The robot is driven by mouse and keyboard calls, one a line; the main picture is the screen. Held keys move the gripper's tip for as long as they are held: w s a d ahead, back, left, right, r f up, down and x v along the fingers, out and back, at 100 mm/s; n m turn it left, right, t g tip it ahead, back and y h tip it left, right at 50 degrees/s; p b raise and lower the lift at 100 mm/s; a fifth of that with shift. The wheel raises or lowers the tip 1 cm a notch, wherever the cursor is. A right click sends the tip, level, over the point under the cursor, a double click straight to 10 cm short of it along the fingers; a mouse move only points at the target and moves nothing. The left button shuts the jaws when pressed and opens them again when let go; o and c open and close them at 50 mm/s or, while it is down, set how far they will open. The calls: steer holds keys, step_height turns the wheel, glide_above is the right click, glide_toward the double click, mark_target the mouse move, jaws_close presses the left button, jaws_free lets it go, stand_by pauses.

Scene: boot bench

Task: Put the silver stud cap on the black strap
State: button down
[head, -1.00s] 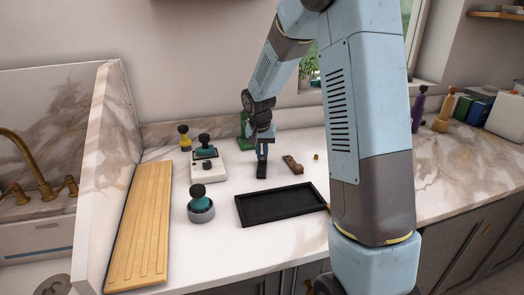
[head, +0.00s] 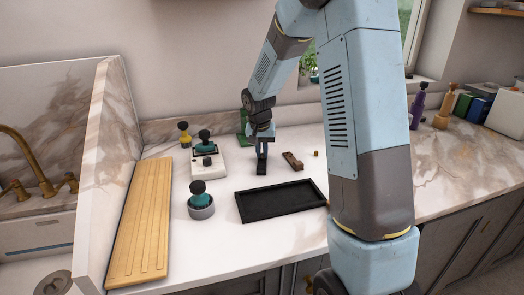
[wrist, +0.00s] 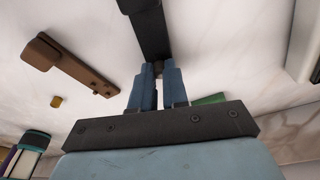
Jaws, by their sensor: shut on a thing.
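The black strap (head: 262,165) lies on the pale marble counter, below my gripper (head: 263,146) in the head view. In the wrist view the black strap (wrist: 148,30) runs up from the fingertips of my gripper (wrist: 158,72). The fingers are shut on a small greyish piece (wrist: 158,68), which looks like the silver stud cap and is mostly hidden between them. It is at the strap's near end in the wrist view; I cannot tell whether it touches the strap.
A brown strap (head: 293,161) and a small gold cap (head: 316,154) lie to the right. A black tray (head: 280,201) is in front. A white block (head: 207,167), a grey pot (head: 201,208) and a wooden board (head: 140,225) stand left. A green object (head: 243,122) is behind.

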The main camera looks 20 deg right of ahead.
steer(key=shift+s+f, duration=0.1)
steer(key=shift+f, duration=0.05)
steer(key=c, duration=1.1)
jaws_free()
steer(key=shift+s+f, duration=0.1)
steer(key=shift+o, duration=0.2)
steer(key=shift+a, duration=0.1)
step_height(320, 180, up, 14)
steer(key=s+a, duration=0.1)
steer(key=s, duration=0.1)
